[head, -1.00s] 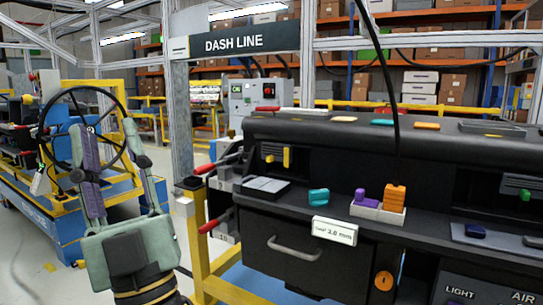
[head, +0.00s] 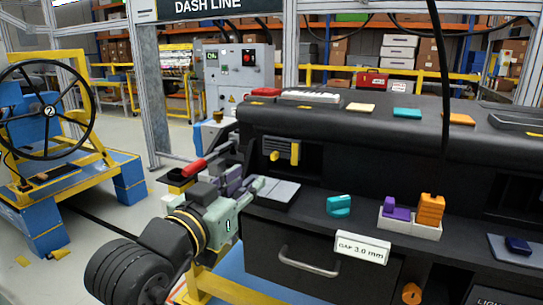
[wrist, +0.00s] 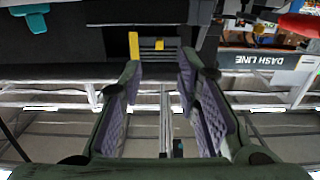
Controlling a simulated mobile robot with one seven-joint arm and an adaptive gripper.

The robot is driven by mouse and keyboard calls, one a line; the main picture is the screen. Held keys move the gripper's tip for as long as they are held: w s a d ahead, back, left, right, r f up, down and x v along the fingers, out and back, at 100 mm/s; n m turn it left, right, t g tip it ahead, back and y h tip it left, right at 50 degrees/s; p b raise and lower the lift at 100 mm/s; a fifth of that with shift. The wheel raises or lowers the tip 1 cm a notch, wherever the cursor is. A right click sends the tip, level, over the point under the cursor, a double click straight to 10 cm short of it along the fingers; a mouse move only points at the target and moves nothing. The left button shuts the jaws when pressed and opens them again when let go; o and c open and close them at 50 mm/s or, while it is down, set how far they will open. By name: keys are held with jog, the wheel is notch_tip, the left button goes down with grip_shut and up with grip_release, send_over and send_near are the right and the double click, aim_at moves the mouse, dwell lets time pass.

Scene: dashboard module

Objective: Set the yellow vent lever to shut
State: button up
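The yellow vent lever (head: 295,152) is an upright yellow tab at the vent, in a dark recess at the left end of the black dashboard (head: 340,122). A second, smaller yellow piece sits just left of it. In the wrist view the yellow lever (wrist: 133,46) shows beyond the fingertips, near the left finger, with the small yellow piece to its right. My gripper (head: 252,186) is left of and below the lever in the head view, pointing toward the dashboard. In the wrist view its purple-padded fingers (wrist: 162,72) are apart with nothing between them. I see no contact with the lever.
A grey flat pad (head: 272,194) lies on the ledge beside my gripper. A teal knob (head: 339,205) and a white tray (head: 409,225) with purple and orange pieces stand further right. A red-handled clamp (head: 207,163) is behind my gripper. A drawer handle (head: 307,262) juts out below.

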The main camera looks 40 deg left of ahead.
aim_at(273, 160)
jog(key=p+x, duration=0.2)
jog(key=x, duration=0.8)
jog(key=shift+w, duration=0.2)
jog(key=shift+c, duration=0.6)
grip_shut()
